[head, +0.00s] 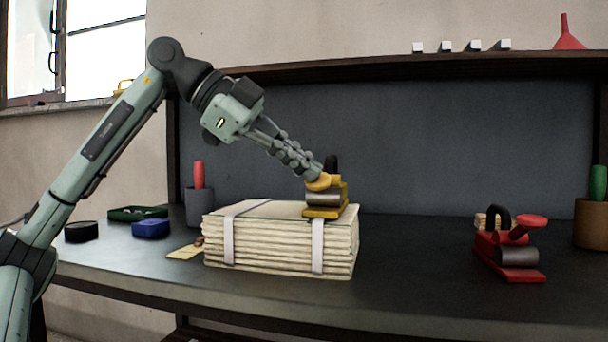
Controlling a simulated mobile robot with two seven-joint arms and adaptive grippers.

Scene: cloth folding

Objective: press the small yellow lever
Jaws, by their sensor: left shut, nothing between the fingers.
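A small yellow device (338,200) with a metal cylinder and a black handle stands on a strapped stack of cream sheets (280,243). Its yellow lever (318,183) ends in a round pad on the upper left side. My left gripper (316,173) is shut and empty, coming down from the upper left. Its fingertips are right at the yellow pad and cover part of it; they look in contact, but I cannot be certain. My right gripper is not in view.
A larger red device (508,250) of the same kind stands at the right of the dark table (420,290). A shelf (400,68) runs above.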

